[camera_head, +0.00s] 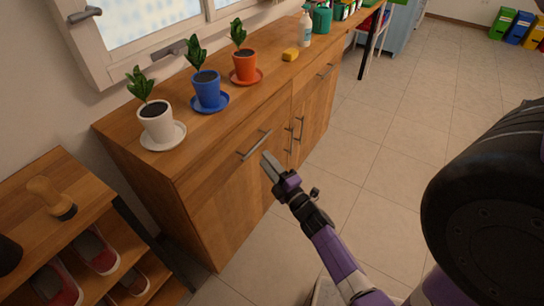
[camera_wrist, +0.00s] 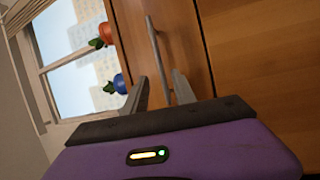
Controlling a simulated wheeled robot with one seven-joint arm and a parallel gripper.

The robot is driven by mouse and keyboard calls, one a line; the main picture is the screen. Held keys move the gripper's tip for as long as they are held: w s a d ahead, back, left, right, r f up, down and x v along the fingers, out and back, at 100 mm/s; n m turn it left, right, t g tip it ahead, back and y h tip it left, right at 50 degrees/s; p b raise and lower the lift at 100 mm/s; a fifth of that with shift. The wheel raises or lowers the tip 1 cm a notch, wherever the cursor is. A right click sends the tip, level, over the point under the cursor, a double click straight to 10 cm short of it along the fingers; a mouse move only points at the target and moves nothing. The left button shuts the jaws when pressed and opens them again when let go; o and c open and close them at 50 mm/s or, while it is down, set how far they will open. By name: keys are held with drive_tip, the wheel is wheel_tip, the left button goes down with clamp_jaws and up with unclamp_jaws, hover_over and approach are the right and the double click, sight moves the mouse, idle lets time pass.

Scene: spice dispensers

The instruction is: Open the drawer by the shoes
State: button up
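The wooden cabinet's left drawer (camera_head: 222,172), the one nearer the shoe rack, looks shut. Its metal bar handle (camera_head: 255,145) shows just behind my gripper (camera_head: 268,165). In the wrist view the drawer front (camera_wrist: 185,40) fills the upper middle, and its handle (camera_wrist: 153,40) runs down to between the two fingers of my gripper (camera_wrist: 161,76). The fingers are apart, one on each side of the bar's near end. I cannot tell whether either finger touches it. Shoes (camera_head: 97,250) stand in the rack at lower left.
Potted plants in white (camera_head: 157,122), blue (camera_head: 207,90) and orange (camera_head: 245,67) pots stand on the cabinet top, with a yellow sponge (camera_head: 290,54). A wooden shoe rack (camera_head: 85,208) with a brush (camera_head: 52,197) stands left. The tiled floor (camera_head: 390,150) before the cabinet is clear.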

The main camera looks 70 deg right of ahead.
sight(258, 143)
drive_tip(key=x, duration=0.2)
drive_tip(key=d+x, duration=0.1)
drive_tip(key=x, duration=0.2)
drive_tip(key=s+x, duration=0.1)
drive_tip(key=x, duration=0.2)
drive_tip(key=shift+w+d+f, duration=0.1)
drive_tip(key=shift+d+f, duration=0.05)
drive_tip(key=shift+d, duration=0.05)
drive_tip(key=shift+c, duration=0.4)
clamp_jaws()
idle(1.0)
